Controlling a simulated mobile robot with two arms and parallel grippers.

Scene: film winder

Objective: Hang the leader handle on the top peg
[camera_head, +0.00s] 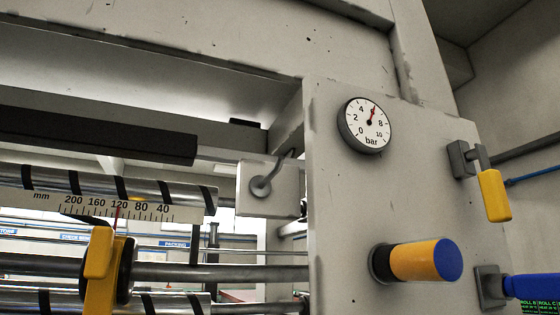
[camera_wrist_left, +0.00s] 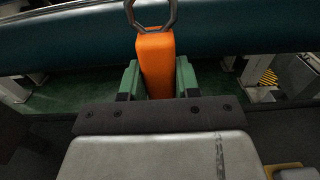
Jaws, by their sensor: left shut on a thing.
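In the left wrist view, my left gripper (camera_wrist_left: 158,82) is shut on the orange leader handle (camera_wrist_left: 155,52). Its green fingers press on the left and right sides of the handle. The handle points away from the wrist, with a dark grey ring (camera_wrist_left: 133,18) at its far end, partly cut off by the top edge. Neither gripper shows in the head view. I cannot make out which part there is the top peg; a bent grey rod with a round end (camera_head: 261,187) sticks out of a light plate, with nothing hanging on it.
A grey machine panel (camera_head: 340,220) carries a pressure gauge (camera_head: 367,124), a yellow knob with a blue end (camera_head: 420,260) and a yellow lever (camera_head: 494,195). Rollers and a millimetre scale (camera_head: 120,205) lie to the left. A dark teal roller (camera_wrist_left: 240,30) crosses behind the handle in the wrist view.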

